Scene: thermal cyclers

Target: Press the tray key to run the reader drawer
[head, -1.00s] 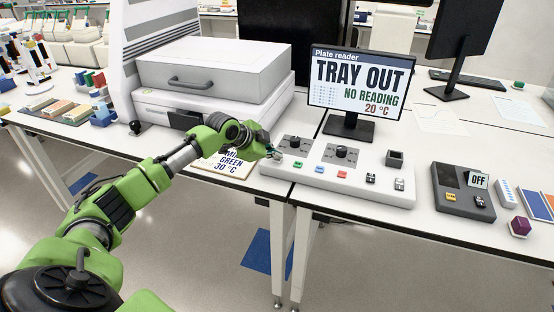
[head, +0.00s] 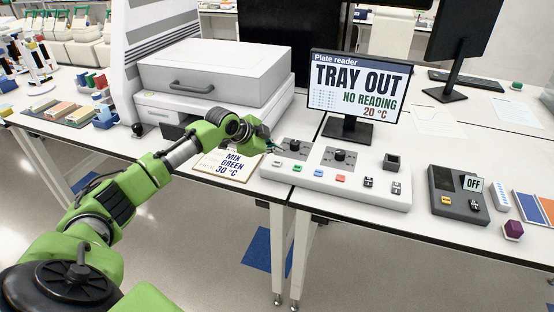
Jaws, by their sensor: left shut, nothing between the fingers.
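The plate reader (head: 215,70) is a white and grey machine with a handled lid at the back left. Its front slot is partly hidden behind my left arm. The monitor (head: 358,85) reads "TRAY OUT", "NO READING", "20 °C". A white control panel (head: 305,183) in front of it carries two dark dials and a row of keys: a pale key (head: 276,164), a green key (head: 297,168), a blue key (head: 318,173) and a red key (head: 341,178). My left gripper (head: 273,147) is shut and empty, above the panel's left end, behind the pale key. My right gripper is out of view.
A card (head: 230,166) reading "MIX GREEN 30 °C" lies left of the panel. Coloured racks (head: 103,116) stand at the left. The table's front edge is close to the panel.

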